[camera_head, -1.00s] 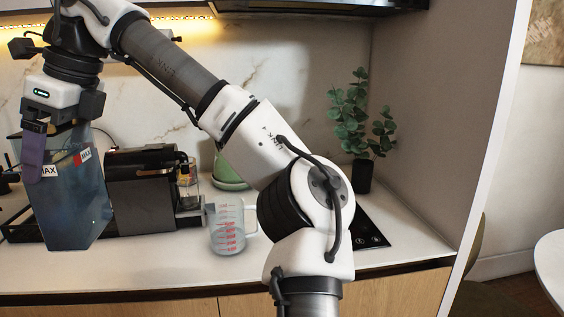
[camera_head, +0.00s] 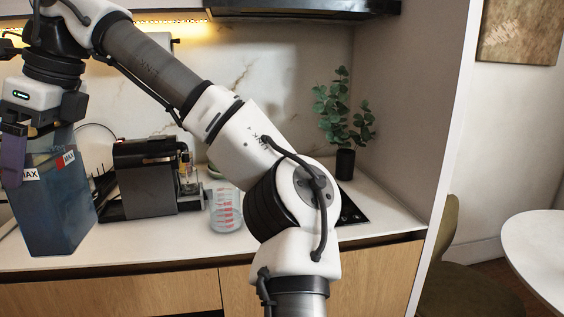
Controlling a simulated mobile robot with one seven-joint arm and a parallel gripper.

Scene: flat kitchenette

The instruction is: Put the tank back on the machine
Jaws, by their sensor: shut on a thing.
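The tank (camera_head: 58,205) is a tall, translucent bluish container with MAX labels, at the left of the head view. My gripper (camera_head: 28,150) is shut on its upper part and holds it upright. The tank is in front of the counter's left part; I cannot tell whether its base touches anything. The machine (camera_head: 147,180) is a black coffee maker on a dark tray, right of the tank and farther back. The side of the machine behind the tank is partly hidden.
A measuring jug (camera_head: 226,212) with red marks stands right of the machine. My arm crosses the view in front of a dark hob (camera_head: 352,212) and partly hides it. A potted plant (camera_head: 345,125) stands at the back right. A white round table (camera_head: 545,245) is at the far right.

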